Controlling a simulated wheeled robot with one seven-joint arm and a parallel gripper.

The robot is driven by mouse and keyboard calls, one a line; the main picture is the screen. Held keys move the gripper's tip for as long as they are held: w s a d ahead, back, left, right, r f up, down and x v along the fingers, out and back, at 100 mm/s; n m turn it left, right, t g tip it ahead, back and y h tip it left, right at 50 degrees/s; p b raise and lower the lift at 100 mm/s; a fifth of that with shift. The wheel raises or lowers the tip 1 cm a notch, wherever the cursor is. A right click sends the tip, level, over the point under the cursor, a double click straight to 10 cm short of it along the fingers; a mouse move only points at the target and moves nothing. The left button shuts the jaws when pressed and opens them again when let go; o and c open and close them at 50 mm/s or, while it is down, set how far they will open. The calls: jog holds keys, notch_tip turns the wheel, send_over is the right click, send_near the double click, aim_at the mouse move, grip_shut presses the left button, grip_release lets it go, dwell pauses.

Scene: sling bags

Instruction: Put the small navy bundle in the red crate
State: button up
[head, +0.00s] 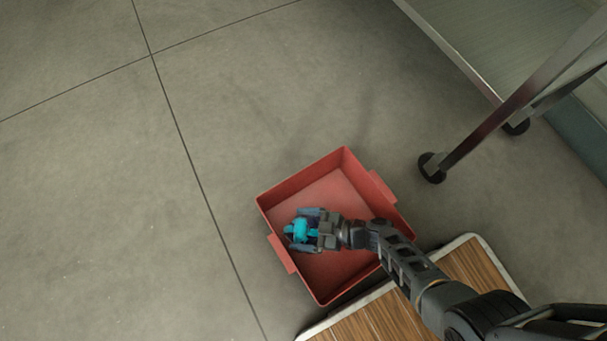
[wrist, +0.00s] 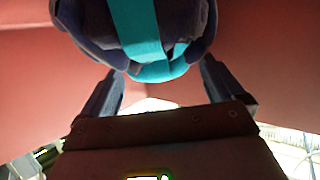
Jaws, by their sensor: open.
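The small navy bundle (head: 300,231), with bright cyan straps, is within the outline of the red crate (head: 333,277), towards its left side. The bundle also shows large at the top of the wrist view (wrist: 143,35). My gripper (head: 304,231) reaches into the crate from the right, its two fingers apart on either side of the bundle. In the wrist view, my fingers (wrist: 160,82) are open with the bundle just beyond their tips. I cannot tell whether the bundle rests on the crate floor, as my gripper partly hides it.
The crate stands on a grey tiled floor (head: 90,200), clear to the left. A wooden-slatted platform with a pale rim (head: 470,262) is close to the crate's lower right. A wheeled metal cart (head: 480,135) stands at the upper right.

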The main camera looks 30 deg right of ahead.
jog(key=shift+s+d+r, duration=0.15)
jog(key=shift+d+r, duration=0.1)
jog(key=p+v, duration=0.2)
jog(key=v, duration=0.4)
jog(key=shift+s+d, duration=0.3)
